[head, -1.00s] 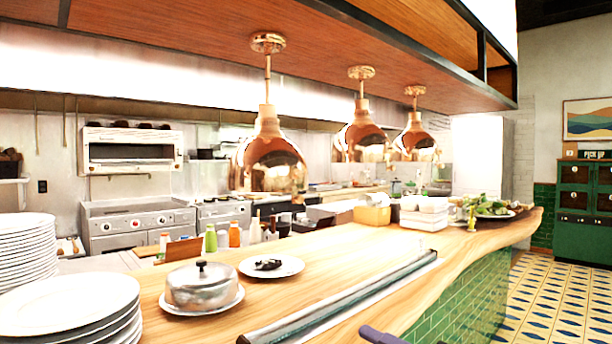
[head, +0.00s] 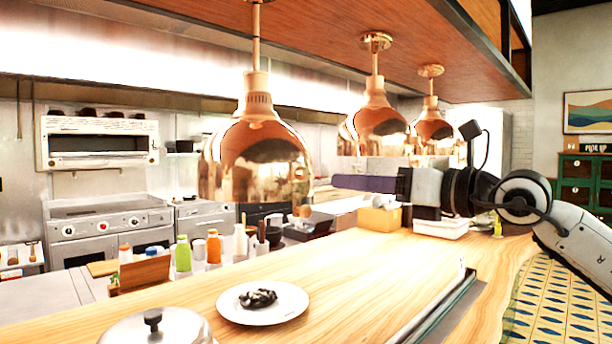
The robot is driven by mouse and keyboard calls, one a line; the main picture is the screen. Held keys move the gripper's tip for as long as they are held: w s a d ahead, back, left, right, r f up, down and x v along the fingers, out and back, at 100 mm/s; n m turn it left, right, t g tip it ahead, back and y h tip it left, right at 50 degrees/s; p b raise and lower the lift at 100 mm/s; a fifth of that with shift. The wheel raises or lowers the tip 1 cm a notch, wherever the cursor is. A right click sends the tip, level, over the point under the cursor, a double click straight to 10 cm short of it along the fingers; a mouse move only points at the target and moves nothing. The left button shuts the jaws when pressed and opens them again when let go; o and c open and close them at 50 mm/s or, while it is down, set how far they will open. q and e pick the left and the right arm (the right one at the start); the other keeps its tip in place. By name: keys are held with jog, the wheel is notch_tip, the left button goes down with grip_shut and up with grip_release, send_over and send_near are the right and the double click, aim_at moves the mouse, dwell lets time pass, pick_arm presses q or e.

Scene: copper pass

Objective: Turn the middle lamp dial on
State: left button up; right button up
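Three copper lamps hang in a row over the counter: the near lamp (head: 257,150), the middle lamp (head: 375,122) and the far lamp (head: 433,128). I cannot make out a dial on any of them. My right gripper (head: 338,183) comes in from the right and points left, its purple finger part just below the middle lamp in the picture. Whether it touches anything, or is open or shut, I cannot tell. My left gripper is out of view.
The counter's middle is clear.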

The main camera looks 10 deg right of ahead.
aim_at(307, 176)
jog(key=p+x, duration=0.1)
jog(key=x, duration=0.2)
jog(key=p+x, duration=0.1)
jog(key=x, duration=0.2)
jog(key=r+p+x, duration=0.1)
jog(key=x, duration=0.2)
jog(key=shift+w+a+p, duration=0.2)
jog(key=shift+w+p, duration=0.1)
jog(key=shift+w, duration=0.1)
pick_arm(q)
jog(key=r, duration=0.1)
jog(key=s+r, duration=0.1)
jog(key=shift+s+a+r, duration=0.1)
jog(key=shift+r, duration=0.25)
pick_arm(e)
jog(key=shift+f, duration=0.1)
jog(key=shift+c, duration=0.2)
grip_shut()
